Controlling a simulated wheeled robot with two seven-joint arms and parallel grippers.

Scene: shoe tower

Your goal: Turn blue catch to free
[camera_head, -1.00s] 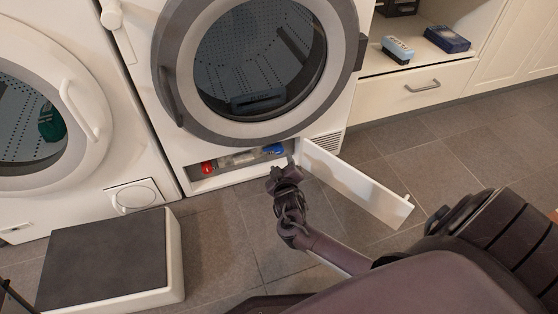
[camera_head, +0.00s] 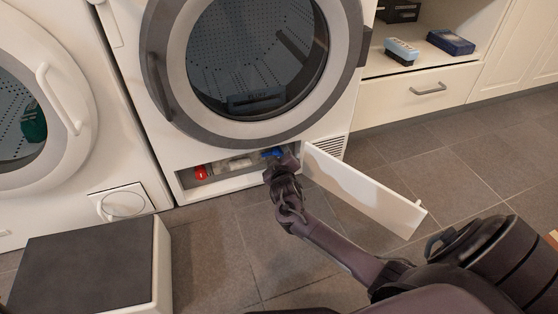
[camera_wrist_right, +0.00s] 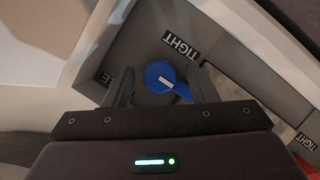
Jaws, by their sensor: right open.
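The blue catch (camera_head: 273,153) sits at the right end of the low recess under the dryer's round door, partly hidden by my right gripper in the head view. In the right wrist view the blue catch (camera_wrist_right: 164,78) is a round knob with a lever and a white line pointing right and slightly down. A "TIGHT" label is above it; a partly hidden label ending in "EE" is at its lower left. My right gripper (camera_head: 281,166) is open at the recess, its fingers (camera_wrist_right: 163,88) on either side of the catch; contact cannot be told. My left gripper is not in view.
The white flap (camera_head: 365,190) hangs open to the right of the recess, close to my right arm. A red catch (camera_head: 200,173) is at the recess's left end. A grey-topped step (camera_head: 85,268) stands on the floor at left. Floor at right is clear.

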